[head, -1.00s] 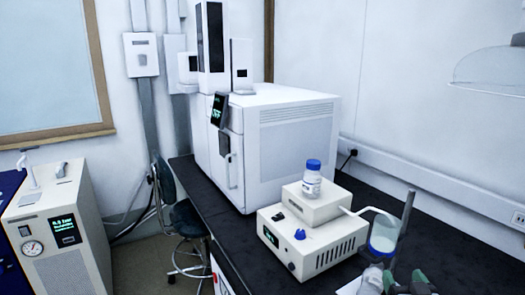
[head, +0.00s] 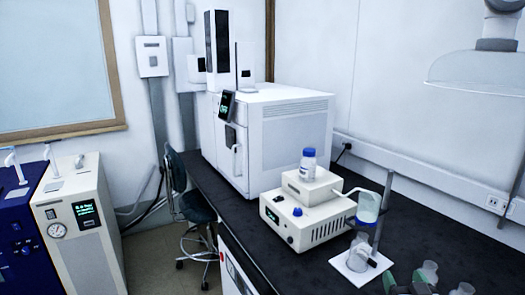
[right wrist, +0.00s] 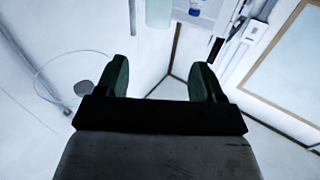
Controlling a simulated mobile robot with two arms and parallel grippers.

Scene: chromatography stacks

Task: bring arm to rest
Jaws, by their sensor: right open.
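My right gripper (head: 405,283) shows at the bottom edge of the head view, its green fingers partly cut off. It is just right of and in front of the white stand base (head: 350,266), close to clear glassware (head: 428,272). In the right wrist view, the right gripper (right wrist: 162,75) has its two dark green fingers spread apart with nothing between them. It points towards the wall and room corner. My left gripper is not in view.
A cream box instrument (head: 318,229) with a blue-capped bottle (head: 308,165) stands on the black bench (head: 450,240). A glass vessel (head: 368,207) hangs on a rod (head: 384,210). A hood (head: 485,74) hangs at upper right. Bench behind the rod is clear.

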